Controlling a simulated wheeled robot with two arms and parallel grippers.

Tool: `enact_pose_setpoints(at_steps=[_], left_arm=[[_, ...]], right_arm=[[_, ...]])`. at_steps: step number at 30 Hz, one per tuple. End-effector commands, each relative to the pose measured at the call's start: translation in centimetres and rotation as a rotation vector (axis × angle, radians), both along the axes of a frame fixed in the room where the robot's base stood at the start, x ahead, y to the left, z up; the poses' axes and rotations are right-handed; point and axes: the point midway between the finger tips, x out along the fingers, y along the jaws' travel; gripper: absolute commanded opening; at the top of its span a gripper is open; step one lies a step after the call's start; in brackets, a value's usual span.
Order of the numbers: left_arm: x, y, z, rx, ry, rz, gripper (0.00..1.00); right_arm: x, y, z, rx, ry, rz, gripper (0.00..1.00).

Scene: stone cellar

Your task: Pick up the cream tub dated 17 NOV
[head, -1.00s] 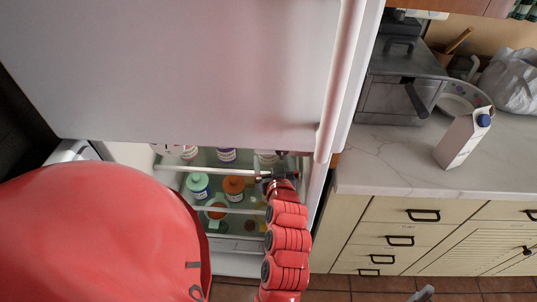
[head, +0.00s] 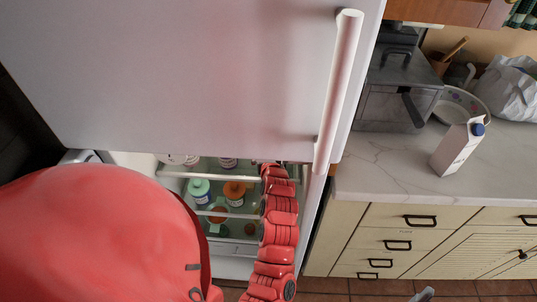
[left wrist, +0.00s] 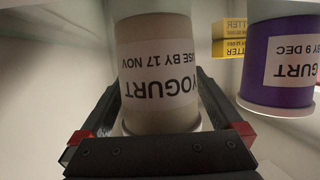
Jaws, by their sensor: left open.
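The cream tub (left wrist: 158,75) is in the left wrist view. Its label reads YOGURT, USE BY 17 NOV, upside down in the picture. My left gripper (left wrist: 157,85) is open, with one finger on each side of the tub; I cannot tell whether either finger touches it. In the head view my red arm (head: 280,225) reaches into the fridge, and its gripper is hidden behind the white upper door. I cannot pick out the cream tub in the head view.
A purple tub (left wrist: 280,60) dated 9 DEC stands close on the right, with yellow butter packs (left wrist: 232,38) behind. Lower in the fridge are a green-lidded jar (head: 199,190) and an orange-lidded jar (head: 234,192). A counter (head: 400,178) with a carton (head: 458,148) is at right.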

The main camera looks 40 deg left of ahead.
Motion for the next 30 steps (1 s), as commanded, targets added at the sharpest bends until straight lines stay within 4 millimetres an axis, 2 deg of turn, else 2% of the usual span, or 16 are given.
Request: enact_pose_setpoints(at_steps=[6, 18, 30], left_arm=[[0.04, 0.03, -0.01, 0.001, -0.001, 0.000, 0.98], [0.04, 0.02, 0.03, 0.001, -0.001, 0.000, 0.29], [0.31, 0.15, 0.68, 0.002, -0.002, -0.001, 0.29]], right_arm=[[0.00, 0.00, -0.02, 0.000, 0.000, 0.000, 1.00], [0.01, 0.00, -0.02, 0.000, 0.000, 0.000, 1.00], [0.00, 0.00, 0.11, 0.000, 0.000, 0.000, 1.00]])
